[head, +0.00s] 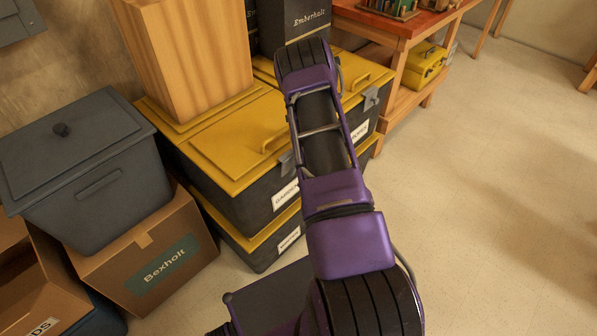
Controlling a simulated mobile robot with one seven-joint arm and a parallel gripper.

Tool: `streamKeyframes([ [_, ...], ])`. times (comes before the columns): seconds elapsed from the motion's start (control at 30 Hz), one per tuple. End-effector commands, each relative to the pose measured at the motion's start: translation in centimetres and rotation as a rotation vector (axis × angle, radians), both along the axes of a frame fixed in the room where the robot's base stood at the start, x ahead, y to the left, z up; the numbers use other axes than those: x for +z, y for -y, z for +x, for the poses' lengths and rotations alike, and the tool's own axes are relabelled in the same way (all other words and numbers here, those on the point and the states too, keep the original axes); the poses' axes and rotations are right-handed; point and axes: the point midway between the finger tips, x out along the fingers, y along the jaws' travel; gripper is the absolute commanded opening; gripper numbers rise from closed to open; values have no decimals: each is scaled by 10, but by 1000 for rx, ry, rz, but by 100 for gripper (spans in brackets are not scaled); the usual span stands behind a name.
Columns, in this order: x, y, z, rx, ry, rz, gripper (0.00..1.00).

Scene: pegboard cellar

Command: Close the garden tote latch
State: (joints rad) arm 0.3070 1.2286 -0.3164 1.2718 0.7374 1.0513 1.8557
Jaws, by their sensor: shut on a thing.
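The garden tote (226,185) is a dark bin with a yellow lid (215,145). It sits on another tote left of my arm, in the head view. Its white label (285,192) is partly cut off by my arm, with "GARD" readable. A grey latch (287,163) shows at the lid's front edge, right beside my purple arm. Part of it is hidden, so I cannot tell whether it is open or closed. My gripper is not visible; my own arm links block the view of that area.
A tall wooden block (190,60) stands on the garden tote's lid. A second yellow-lidded tote (375,105) with a grey latch stands to the right. A grey lidded bin (80,180) sits on a Bexholt carton (150,265) at left. The floor at right is clear.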

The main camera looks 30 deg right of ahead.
Motion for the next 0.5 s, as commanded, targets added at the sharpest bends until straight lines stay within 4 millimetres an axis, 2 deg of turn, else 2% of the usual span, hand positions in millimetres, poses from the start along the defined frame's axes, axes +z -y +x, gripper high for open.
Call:
streamKeyframes([
  [0.2,0,-1,5,1,-104,-36,0],
  [0.5,4,-2,7,-1,-165,-53,0],
])
